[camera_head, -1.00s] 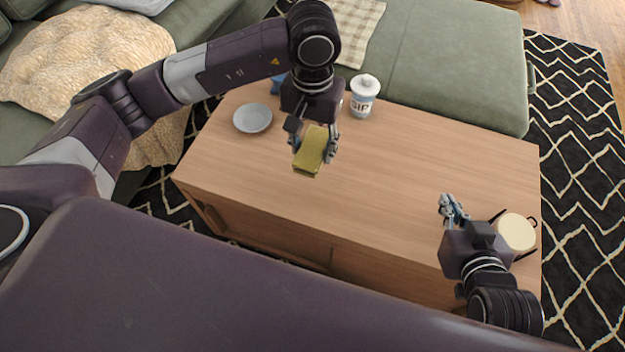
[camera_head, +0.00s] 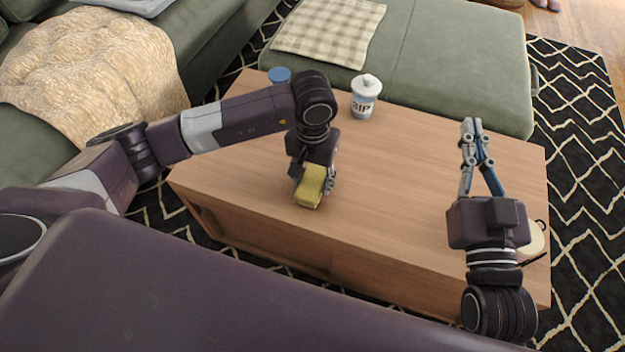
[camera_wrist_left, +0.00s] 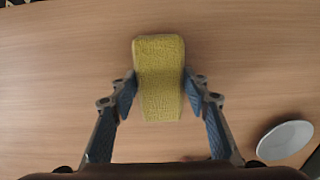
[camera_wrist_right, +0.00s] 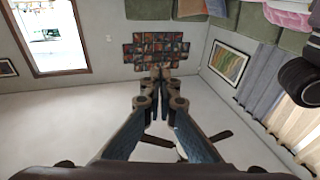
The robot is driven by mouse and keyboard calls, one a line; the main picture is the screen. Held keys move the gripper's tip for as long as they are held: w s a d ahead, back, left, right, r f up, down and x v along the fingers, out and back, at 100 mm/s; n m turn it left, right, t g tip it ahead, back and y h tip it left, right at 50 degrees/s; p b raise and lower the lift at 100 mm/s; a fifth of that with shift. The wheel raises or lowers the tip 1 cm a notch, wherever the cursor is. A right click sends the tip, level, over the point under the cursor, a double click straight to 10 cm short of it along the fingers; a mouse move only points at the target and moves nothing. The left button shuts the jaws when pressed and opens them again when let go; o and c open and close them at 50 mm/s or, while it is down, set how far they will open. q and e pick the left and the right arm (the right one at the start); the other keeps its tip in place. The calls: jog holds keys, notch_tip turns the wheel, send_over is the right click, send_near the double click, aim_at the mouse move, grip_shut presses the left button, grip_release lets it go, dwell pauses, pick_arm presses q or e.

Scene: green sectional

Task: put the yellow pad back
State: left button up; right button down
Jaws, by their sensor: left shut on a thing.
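The yellow pad (camera_head: 311,187) is a thick rectangular block held between the fingers of my left gripper (camera_head: 314,180), over the front middle of the wooden table (camera_head: 400,215). In the left wrist view the pad (camera_wrist_left: 160,80) points away from the gripper, with a finger pressed on each side and bare wood around it. I cannot tell whether its lower end touches the table. My right gripper (camera_head: 471,124) is at the right of the table, empty, its fingertips together; they also meet in the right wrist view (camera_wrist_right: 160,73).
A white lidded jar (camera_head: 365,97) and a blue object (camera_head: 279,75) stand at the table's back. A pale dish (camera_wrist_left: 285,140) shows in the left wrist view; my arm hides it from the head. A cream-topped pot (camera_head: 533,240) sits behind my right gripper. The table's middle is clear.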

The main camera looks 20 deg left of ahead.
jog(key=shift+r, duration=0.2)
pick_arm(q)
jog(key=shift+f, duration=0.15)
jog(key=o, duration=1)
pick_arm(e)
jog(key=shift+s+r+t, duration=0.15)
jog(key=shift+r+t, duration=0.25)
jog(key=shift+r, duration=0.3)
jog(key=shift+f, duration=0.15)
